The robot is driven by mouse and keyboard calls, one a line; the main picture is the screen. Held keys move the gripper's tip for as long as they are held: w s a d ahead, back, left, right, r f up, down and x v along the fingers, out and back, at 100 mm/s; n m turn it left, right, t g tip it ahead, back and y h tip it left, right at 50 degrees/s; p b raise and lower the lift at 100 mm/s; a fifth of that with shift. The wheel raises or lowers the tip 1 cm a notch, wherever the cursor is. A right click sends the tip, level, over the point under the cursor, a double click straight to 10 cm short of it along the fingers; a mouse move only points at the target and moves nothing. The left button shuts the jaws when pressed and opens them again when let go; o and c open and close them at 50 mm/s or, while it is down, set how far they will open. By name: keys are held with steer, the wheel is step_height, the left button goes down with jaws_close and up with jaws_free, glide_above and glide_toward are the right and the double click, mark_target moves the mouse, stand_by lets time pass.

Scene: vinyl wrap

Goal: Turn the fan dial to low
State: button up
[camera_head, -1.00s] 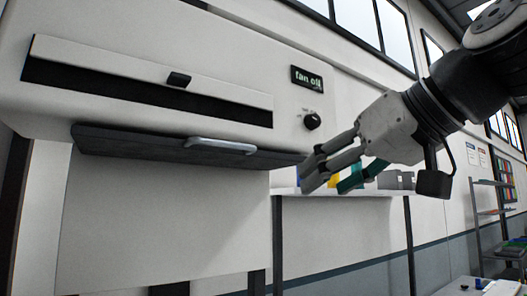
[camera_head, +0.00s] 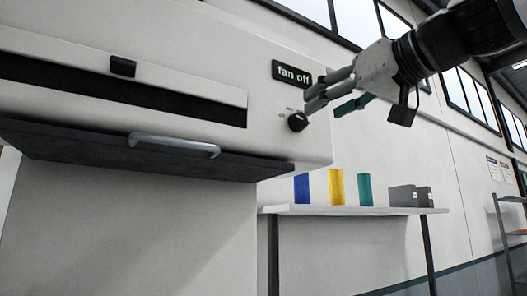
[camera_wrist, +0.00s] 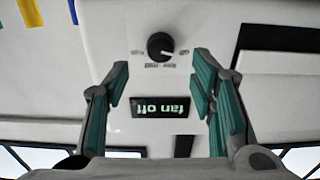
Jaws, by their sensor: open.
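The fan dial (camera_head: 298,122) is a black round knob on the right end of the white machine's front (camera_head: 210,55). A small display (camera_head: 291,73) above it reads "fan off". In the wrist view the dial (camera_wrist: 160,45) shows upside down with small labels around it, beyond and between my fingers. The display (camera_wrist: 161,107) also shows there between the fingers. My gripper (camera_head: 325,93) is open and empty, just right of and slightly above the dial in the head view. The fingers have teal pads. Whether a fingertip touches the panel cannot be told.
A dark drawer-like ledge with a metal handle (camera_head: 174,144) juts out below the machine's slot.

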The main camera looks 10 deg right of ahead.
mark_target(303, 120)
steer(key=p+x, duration=0.1)
steer(key=x, duration=0.5)
steer(key=shift+w, duration=0.2)
steer(key=c, duration=1.2)
